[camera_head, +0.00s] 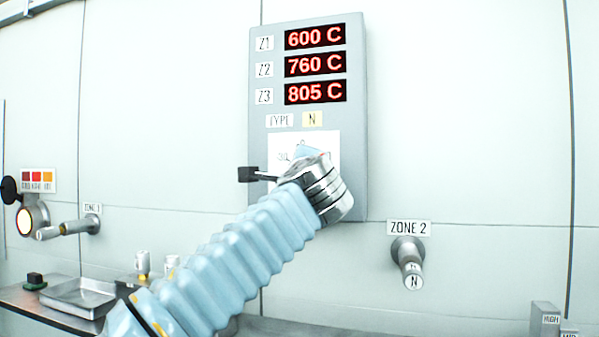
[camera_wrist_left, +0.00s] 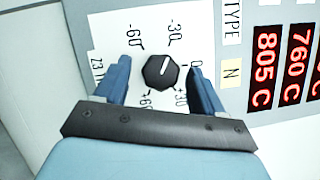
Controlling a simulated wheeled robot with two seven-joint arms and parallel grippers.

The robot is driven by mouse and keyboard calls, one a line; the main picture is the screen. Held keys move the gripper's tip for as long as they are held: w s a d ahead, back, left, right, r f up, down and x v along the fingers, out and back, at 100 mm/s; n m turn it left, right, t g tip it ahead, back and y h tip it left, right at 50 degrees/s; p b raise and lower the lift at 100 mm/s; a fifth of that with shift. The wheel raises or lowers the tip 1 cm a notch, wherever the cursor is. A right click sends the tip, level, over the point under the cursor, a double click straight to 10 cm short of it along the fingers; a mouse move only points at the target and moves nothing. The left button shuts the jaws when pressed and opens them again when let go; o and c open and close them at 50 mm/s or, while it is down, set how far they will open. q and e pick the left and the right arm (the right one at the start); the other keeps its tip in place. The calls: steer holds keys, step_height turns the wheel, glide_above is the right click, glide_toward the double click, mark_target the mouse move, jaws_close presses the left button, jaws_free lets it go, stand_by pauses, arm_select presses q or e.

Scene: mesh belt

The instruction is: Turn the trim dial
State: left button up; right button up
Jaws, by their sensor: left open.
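The trim dial (camera_wrist_left: 161,71) is a small black faceted knob with a white pointer line. It sits on a white scale plate marked from -60 to +60 in the left wrist view. My left gripper (camera_wrist_left: 158,85) is open, with one blue finger on each side of the dial and a visible gap to it. I cannot tell how deep the fingertips reach. In the head view my left arm hides the dial and most of its scale plate (camera_head: 327,146). My right gripper is in neither view.
The grey panel (camera_head: 357,120) shows red readouts 600 C, 760 C and 805 C. A ZONE 2 fitting (camera_head: 408,255) sticks out at right, and a ZONE 1 fitting (camera_head: 75,227) at left. A metal tray (camera_head: 78,296) lies on the bench at lower left.

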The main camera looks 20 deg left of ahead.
arm_select(q)
steer(key=b+v, duration=0.3)
steer(key=v, duration=1)
steer(key=shift+s+b, duration=0.3)
steer(key=shift+b, duration=0.05)
steer(key=shift+f, duration=0.1)
